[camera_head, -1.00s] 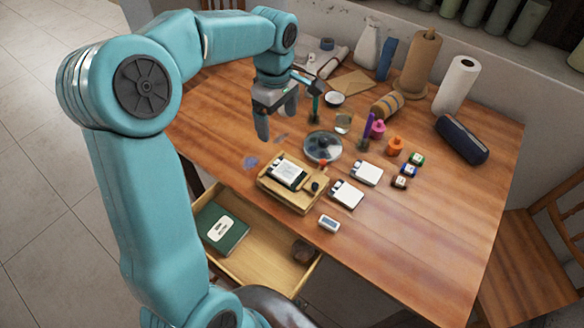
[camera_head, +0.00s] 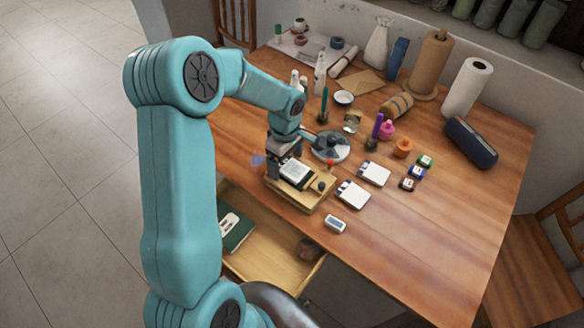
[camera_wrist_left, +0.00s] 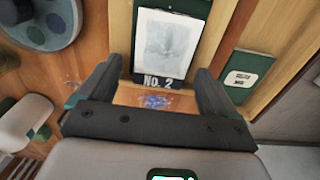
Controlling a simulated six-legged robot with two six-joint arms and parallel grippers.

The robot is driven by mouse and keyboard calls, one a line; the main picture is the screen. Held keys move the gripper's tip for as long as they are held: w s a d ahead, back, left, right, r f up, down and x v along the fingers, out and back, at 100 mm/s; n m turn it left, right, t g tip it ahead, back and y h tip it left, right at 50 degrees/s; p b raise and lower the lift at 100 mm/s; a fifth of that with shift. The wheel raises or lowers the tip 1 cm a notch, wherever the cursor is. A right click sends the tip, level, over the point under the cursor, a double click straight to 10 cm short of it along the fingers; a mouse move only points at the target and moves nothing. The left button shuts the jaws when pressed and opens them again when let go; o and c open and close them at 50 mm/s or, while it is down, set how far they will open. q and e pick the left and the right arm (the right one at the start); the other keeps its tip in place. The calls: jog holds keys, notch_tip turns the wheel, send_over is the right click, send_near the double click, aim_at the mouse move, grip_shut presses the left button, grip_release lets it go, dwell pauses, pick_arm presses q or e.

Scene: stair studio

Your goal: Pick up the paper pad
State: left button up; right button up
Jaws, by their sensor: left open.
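The paper pad (camera_head: 297,173), a white sheet on a dark green backing, lies on a light wooden tray (camera_head: 308,199) near the table's front edge. In the left wrist view the pad (camera_wrist_left: 168,42) shows a "No. 2" label at its near end. My left gripper (camera_head: 285,162) is open over the tray's left end, at the pad's near end. In the left wrist view its fingers (camera_wrist_left: 160,72) stand apart on either side of the label. I cannot tell whether they touch the pad. My right gripper is not in view.
An open drawer (camera_head: 272,254) below holds a green notebook (camera_head: 237,231). Two white pads (camera_head: 353,194) and a small white device (camera_head: 335,224) lie right of the tray. A round dish (camera_head: 331,147) stands behind. The table's right front is clear.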

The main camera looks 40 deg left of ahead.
pick_arm(q)
jog(key=shift+s+f, duration=0.1)
jog(key=shift+c, duration=0.3)
jog(key=c, duration=1.1)
